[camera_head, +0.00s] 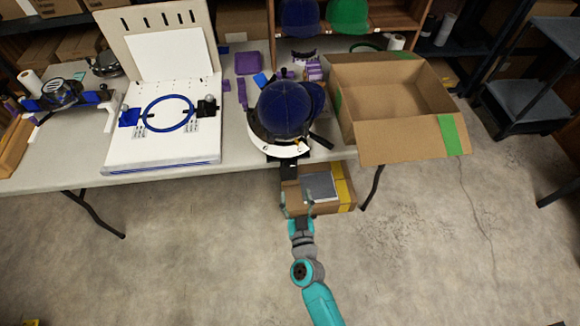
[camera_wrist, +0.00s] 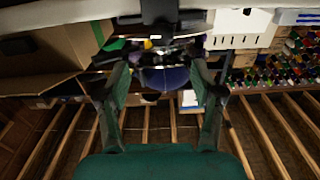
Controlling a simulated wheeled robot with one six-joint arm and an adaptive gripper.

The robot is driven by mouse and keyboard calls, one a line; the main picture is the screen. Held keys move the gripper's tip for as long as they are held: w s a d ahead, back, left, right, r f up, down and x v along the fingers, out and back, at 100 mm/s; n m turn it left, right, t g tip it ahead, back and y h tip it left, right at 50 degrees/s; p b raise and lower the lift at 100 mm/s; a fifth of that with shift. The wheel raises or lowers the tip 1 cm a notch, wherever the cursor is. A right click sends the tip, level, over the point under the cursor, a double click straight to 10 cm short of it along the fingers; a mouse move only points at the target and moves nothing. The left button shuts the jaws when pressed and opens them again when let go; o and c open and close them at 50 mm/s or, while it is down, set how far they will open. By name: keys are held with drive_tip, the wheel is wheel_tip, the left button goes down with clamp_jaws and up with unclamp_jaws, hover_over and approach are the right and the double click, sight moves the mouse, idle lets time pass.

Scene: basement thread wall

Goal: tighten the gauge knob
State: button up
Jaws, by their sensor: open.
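A dark blue cap (camera_head: 284,108) sits on a white and black cap gauge (camera_head: 277,147) at the table's front edge. A black bracket (camera_head: 288,170) hangs below the gauge over the edge. I cannot clearly pick out the gauge knob; a small yellow-orange part shows at the gauge's front. My gripper (camera_head: 297,208) is open and empty, in front of and below the bracket. In the wrist view the open fingers (camera_wrist: 160,70) frame the blue cap (camera_wrist: 165,78), with the black bracket (camera_wrist: 160,15) at the top, apart from the fingers.
A cardboard box (camera_head: 318,188) stands behind my gripper under the table edge. A large open carton (camera_head: 400,125) is right of the gauge. A white hooping board with a blue hoop (camera_head: 168,113) is to the left.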

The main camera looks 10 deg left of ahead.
sight(290, 166)
drive_tip(key=x, duration=1.1)
drive_tip(key=shift+a, duration=0.15)
drive_tip(key=c, duration=1.2)
